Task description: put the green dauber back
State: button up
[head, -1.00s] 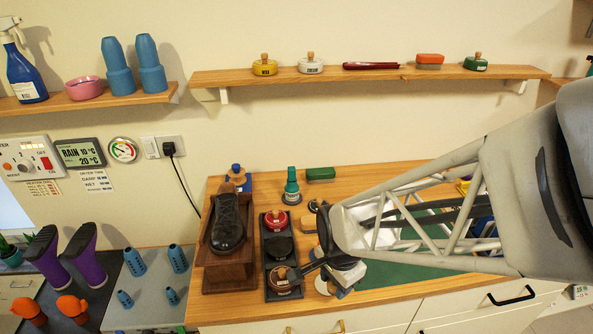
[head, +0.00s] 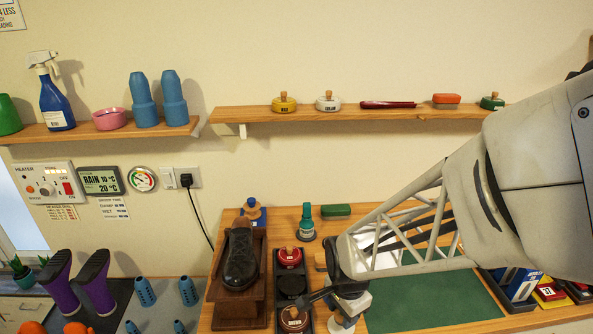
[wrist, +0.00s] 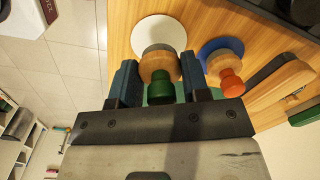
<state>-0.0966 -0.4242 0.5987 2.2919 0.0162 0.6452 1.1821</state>
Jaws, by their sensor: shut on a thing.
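The green dauber (wrist: 160,88), a green knob with a round wooden head, sits between the fingers of my gripper (wrist: 158,64) in the wrist view. My gripper is shut on it. A white disc (wrist: 158,32) shows just beyond the dauber's head; I cannot tell whether they touch. In the head view my gripper (head: 352,303) is low over the front of the wooden counter, and a white disc (head: 341,326) shows below it. The dauber is hidden or too small there. An orange-knobbed dauber (wrist: 229,82) stands over a blue disc (wrist: 213,45), right of my gripper.
A black tray (head: 306,325) with tins and a black shoe on a wooden stand (head: 238,311) are left of my gripper. A green bottle (head: 306,222) stands behind. A green mat (head: 430,299) lies clear to the right. A wooden brush (wrist: 282,84) is near the orange-knobbed dauber.

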jog(key=shift+f, duration=1.1)
jog(key=shift+f, duration=0.15)
jog(key=o, duration=0.9)
notch_tip(320, 180, up, 12)
jog(key=shift+s+r, duration=0.15)
jog(key=shift+d+r, duration=0.1)
